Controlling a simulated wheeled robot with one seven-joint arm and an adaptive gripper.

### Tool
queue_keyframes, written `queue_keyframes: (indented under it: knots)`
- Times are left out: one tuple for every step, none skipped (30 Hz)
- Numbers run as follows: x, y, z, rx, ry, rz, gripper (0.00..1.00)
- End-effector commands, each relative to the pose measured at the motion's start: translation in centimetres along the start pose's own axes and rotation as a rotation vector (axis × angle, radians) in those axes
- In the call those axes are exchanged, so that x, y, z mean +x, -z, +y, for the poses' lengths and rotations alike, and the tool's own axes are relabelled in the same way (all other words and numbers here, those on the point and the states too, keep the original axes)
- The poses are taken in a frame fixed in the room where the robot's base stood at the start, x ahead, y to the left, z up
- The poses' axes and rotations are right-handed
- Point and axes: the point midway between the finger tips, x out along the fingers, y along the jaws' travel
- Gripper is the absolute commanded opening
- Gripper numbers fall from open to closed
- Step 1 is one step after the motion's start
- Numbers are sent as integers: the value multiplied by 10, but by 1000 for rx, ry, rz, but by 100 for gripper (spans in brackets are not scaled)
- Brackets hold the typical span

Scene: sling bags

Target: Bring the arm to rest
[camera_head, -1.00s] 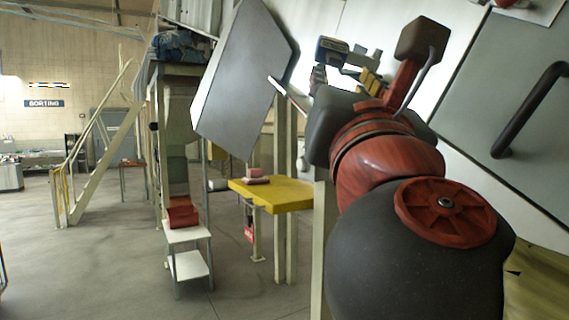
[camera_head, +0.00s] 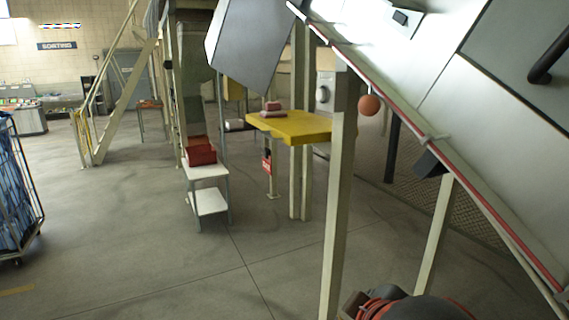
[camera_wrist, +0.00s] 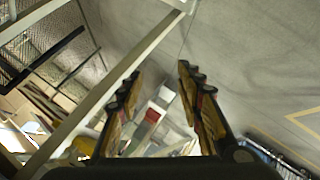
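My gripper (camera_wrist: 160,71) shows in the wrist view with its two yellow and black fingers spread apart. Nothing is held between them; the floor and a distant white stand with a red thing (camera_wrist: 152,116) show beyond. In the head view only a dark, red-trimmed part of my arm (camera_head: 410,307) shows low at the bottom edge. The gripper itself is out of that view.
A sloped white chute (camera_head: 430,85) on pale posts (camera_head: 339,190) fills the right side. A yellow table (camera_head: 297,128) and a white stand (camera_head: 209,199) bearing a red box (camera_head: 201,151) stand ahead. A blue-filled cart (camera_head: 12,190) is at left. The middle floor is clear.

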Motion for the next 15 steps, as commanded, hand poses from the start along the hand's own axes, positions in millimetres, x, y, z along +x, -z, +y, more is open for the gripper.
queue_keyframes:
  knots:
    - [12,-27,-21,132,63,-45,36]
    - [17,-39,-34,211,99,-68,36]
    - [23,-55,-50,313,143,-100,36]
    - [28,-67,-61,388,174,-123,36]
    - [31,-77,-72,455,200,-145,36]
    - [35,-89,-83,532,228,-168,36]
    - [37,-97,-89,581,244,-182,36]
    - [40,-105,-95,622,255,-196,36]
    - [42,-113,-100,669,264,-210,36]
    - [44,-120,-102,699,265,-220,36]
    - [46,-126,-102,723,261,-227,36]
    - [47,-134,-100,748,250,-237,36]
    - [48,-139,-98,762,238,-242,36]
    - [49,-143,-95,776,227,-246,36]
    - [49,-146,-90,792,214,-247,36]
